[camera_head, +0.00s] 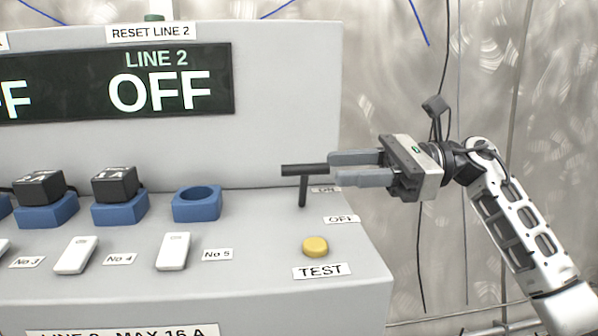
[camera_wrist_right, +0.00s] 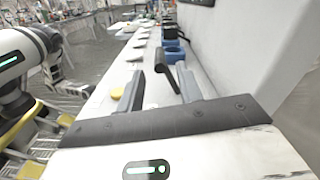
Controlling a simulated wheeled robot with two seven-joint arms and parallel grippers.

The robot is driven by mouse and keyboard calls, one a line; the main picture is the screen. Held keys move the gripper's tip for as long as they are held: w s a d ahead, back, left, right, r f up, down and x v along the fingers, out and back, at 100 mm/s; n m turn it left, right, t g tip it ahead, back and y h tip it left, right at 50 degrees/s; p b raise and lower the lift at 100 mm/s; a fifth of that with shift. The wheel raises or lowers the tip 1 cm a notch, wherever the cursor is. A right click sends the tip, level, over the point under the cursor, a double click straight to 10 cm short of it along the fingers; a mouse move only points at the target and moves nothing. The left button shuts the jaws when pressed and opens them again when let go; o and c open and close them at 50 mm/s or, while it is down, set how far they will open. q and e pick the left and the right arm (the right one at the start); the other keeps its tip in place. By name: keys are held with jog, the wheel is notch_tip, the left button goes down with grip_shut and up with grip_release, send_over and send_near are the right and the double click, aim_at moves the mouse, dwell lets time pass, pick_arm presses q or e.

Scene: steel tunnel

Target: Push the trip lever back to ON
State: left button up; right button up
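The trip lever (camera_head: 303,186) is a black T-shaped handle on the right of the grey console, with its stem upright and its crossbar level. An ON label (camera_head: 326,189) lies beside the stem and an OFF label (camera_head: 341,219) nearer the front. My right gripper (camera_head: 335,168) is open, its two grey fingers pointing left at the crossbar's right end. In the right wrist view the lever (camera_wrist_right: 168,58) appears between and beyond the finger tips, with no clear contact. The display (camera_head: 160,85) reads LINE 2 OFF. My left gripper is not identifiable in either view.
A yellow TEST button (camera_head: 315,247) sits in front of the lever. Left of it are an empty blue ring socket (camera_head: 198,204), black plugs in blue sockets (camera_head: 117,207) and white switches (camera_head: 173,251). The console's upright back panel (camera_head: 270,120) rises behind; the right side is open.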

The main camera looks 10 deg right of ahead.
aim_at(310, 169)
jog(key=a, duration=0.7)
jog(key=shift+a, duration=0.2)
grip_shut()
